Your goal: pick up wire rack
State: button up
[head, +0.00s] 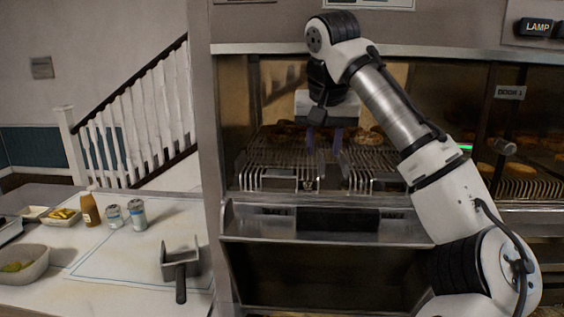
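A metal wire rack (278,157) lies inside the heated cabinet, behind its open front. It is made of thin bars running front to back, and brown fried pieces (285,130) sit at its back. My gripper (324,142) hangs above the rack, pointing down, with its two dark purple fingers apart. I see nothing held between them. The rack's front ends in bent wire sections near the cabinet's sill. My gripper hides part of the rack's middle and back, and I cannot tell whether the fingertips touch the bars.
A metal ledge (260,223) runs below the opening. A glass compartment (520,155) with more food is at right. On the left, a white counter (110,255) carries a scoop (180,262), two shakers (126,214), a sauce bottle (90,209) and a bowl (22,262).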

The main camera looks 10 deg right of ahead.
aim_at(323, 163)
jog(key=x, duration=0.1)
jog(key=p+x, duration=0.1)
jog(key=x, duration=0.1)
jog(key=shift+w+d, duration=0.2)
jog(key=shift+d, duration=0.05)
jog(key=shift+w+f, duration=0.2)
jog(key=shift+f, duration=0.45)
grip_shut()
